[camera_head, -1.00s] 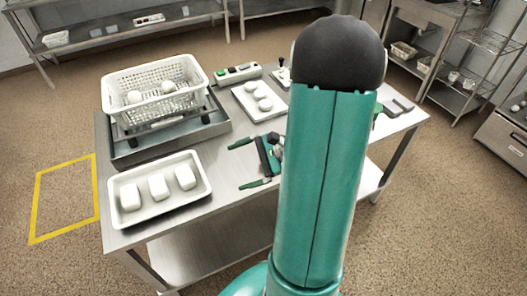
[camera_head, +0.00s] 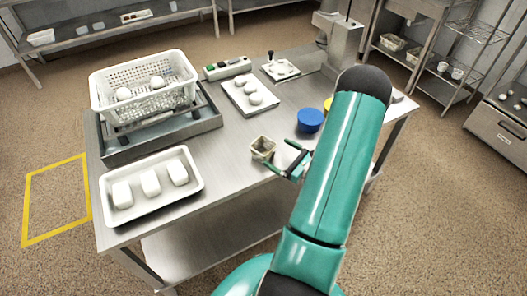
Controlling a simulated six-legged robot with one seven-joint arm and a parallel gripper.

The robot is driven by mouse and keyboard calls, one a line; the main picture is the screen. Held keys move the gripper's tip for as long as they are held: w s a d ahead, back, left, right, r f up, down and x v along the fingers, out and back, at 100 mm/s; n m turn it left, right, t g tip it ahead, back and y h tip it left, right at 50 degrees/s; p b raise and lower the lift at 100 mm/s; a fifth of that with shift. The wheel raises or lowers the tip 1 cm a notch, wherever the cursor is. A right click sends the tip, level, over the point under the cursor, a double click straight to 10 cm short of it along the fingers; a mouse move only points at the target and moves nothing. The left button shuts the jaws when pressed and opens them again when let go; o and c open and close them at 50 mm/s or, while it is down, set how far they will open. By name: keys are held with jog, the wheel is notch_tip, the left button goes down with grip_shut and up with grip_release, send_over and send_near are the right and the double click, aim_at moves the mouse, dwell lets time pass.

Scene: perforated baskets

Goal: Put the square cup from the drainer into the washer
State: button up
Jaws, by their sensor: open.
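A small square cup (camera_head: 262,149), beige with an open top, stands on the steel table (camera_head: 235,195) near its middle. I cannot tell whether a finger touches the cup. A white perforated basket (camera_head: 145,108) with round white items in it sits on a rack above a steel tray (camera_head: 160,146) at the back left. Which thing is the drainer or the washer is not clear.
A yellow item (camera_head: 327,104) is partly hidden by my arm.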

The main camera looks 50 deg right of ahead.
aim_at(256, 141)
jog(key=w, duration=0.5)
jog(key=w+a, duration=0.1)
jog(key=w, duration=0.1)
jog(key=shift+w+f, duration=0.15)
jog(key=shift+f, duration=0.05)
jog(key=c, duration=1.1)
